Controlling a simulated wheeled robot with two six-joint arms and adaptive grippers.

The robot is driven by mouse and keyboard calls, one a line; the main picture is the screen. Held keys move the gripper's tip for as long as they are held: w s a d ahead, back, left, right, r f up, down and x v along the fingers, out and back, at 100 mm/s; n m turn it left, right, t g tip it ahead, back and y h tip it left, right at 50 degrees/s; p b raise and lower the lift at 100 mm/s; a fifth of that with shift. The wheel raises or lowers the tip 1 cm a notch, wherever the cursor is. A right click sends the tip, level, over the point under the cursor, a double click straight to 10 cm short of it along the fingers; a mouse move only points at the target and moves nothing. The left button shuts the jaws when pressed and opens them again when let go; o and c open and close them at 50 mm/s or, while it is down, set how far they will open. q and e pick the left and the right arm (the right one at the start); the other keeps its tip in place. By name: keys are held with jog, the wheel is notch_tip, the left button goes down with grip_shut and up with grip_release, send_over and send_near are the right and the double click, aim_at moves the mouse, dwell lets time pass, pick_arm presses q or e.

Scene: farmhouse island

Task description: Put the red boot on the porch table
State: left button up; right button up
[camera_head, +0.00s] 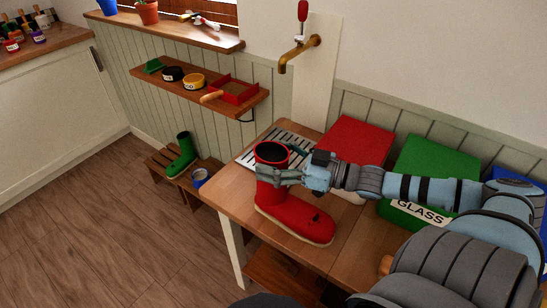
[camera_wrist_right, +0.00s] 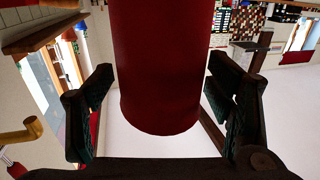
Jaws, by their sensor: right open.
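The red boot (camera_head: 292,215) stands upright on the wooden table (camera_head: 228,193) below the tap, its toe pointing to the lower right. My right gripper (camera_head: 277,164) is at the top of the boot's shaft, coming in from the right. In the right wrist view the red shaft (camera_wrist_right: 157,60) is between the two spread fingers, with a visible gap on each side. The gripper is open and not closed on the boot. Part of the shaft is hidden behind the gripper in the head view. My left gripper is not in view.
A metal drain grate (camera_head: 270,150) lies behind the boot. Red (camera_head: 357,140) and green (camera_head: 432,165) bins stand along the wall at right. A green boot (camera_head: 182,158) and a blue can (camera_head: 200,178) are on a low bench. A shelf (camera_head: 165,85) and the brass tap (camera_head: 298,52) are above.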

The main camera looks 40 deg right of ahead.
jog(key=shift+r+p, duration=0.25)
jog(key=shift+p, duration=0.05)
jog(key=p+v, duration=0.8)
jog(key=v, duration=0.4)
jog(key=shift+o, duration=0.6)
jog(key=shift+f, duration=0.1)
jog(key=o, duration=0.4)
jog(key=shift+d, duration=0.1)
